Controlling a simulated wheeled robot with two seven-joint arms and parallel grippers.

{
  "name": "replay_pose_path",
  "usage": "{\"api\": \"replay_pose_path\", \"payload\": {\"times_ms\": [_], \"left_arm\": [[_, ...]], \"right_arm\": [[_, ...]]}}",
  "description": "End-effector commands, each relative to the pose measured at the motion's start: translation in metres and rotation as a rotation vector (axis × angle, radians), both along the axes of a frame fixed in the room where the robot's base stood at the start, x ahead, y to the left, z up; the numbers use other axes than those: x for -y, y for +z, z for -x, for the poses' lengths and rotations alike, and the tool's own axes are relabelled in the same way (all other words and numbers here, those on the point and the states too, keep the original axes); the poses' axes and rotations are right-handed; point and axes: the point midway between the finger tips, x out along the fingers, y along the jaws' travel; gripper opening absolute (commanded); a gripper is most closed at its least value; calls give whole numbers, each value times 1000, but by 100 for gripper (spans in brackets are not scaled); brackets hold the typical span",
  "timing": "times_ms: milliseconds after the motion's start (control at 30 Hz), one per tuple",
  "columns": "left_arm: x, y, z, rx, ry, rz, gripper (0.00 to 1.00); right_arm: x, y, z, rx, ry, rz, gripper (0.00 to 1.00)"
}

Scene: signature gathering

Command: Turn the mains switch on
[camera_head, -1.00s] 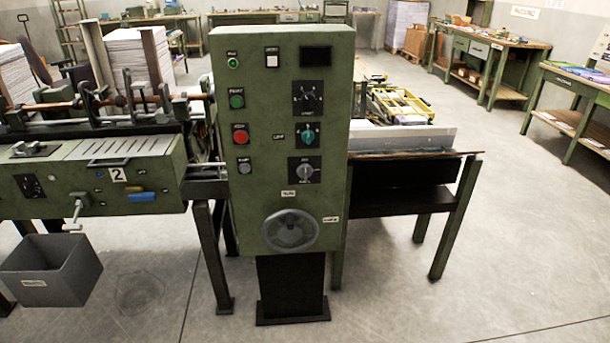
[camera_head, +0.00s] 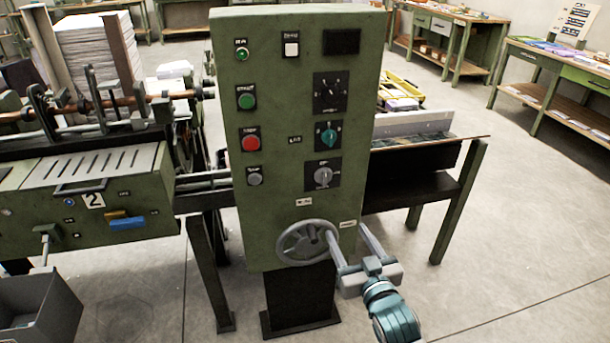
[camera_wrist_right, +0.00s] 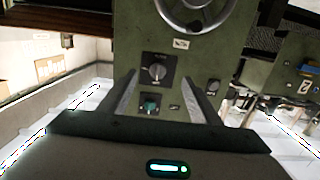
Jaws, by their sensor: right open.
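The green control cabinet (camera_head: 290,200) stands in the middle of the head view. Its right column holds a black rotary selector (camera_head: 330,92), a teal rotary knob (camera_head: 327,136) and a grey rotary knob (camera_head: 323,177). Their labels are too small to read, so I cannot tell which is the mains switch. My right gripper (camera_head: 347,229) is open and empty, below the grey knob. One finger overlaps the handwheel (camera_head: 300,243) in the picture; contact cannot be told. The right wrist view is inverted, with the grey knob (camera_wrist_right: 157,69) and teal knob (camera_wrist_right: 150,106) between the fingers.
The left column has a green button (camera_head: 246,101), a red button (camera_head: 250,143) and a lit green lamp (camera_head: 242,54). A machine bed (camera_head: 90,170) adjoins on the left, with a grey bin (camera_head: 45,305) below. Floor at right front is clear.

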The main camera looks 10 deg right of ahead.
Motion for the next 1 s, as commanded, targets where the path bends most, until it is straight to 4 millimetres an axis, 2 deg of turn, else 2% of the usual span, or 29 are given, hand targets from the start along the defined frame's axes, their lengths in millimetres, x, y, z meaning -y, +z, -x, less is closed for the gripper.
{"api": "replay_pose_path", "payload": {"times_ms": [33, 167, 433, 667, 867, 1000], "left_arm": [[-1, 0, -1, 0, 0, -1, 38], [-3, 1, 1, 0, -2, -3, 38], [9, -4, 20, -27, 1, 10, 38], [11, -3, 16, -21, 0, 13, 38], [7, 0, 8, -4, -2, 8, 38], [6, 1, 4, 13, -2, 10, 38]], "right_arm": [[2, 17, 1, 29, -4, -3, 57], [4, 35, 2, 59, -8, -6, 57], [3, 36, 2, 60, -8, -7, 57], [3, 36, -3, 59, -7, -7, 57], [2, 36, -22, 60, -7, -7, 57], [1, 37, -44, 61, -7, -7, 57]]}}
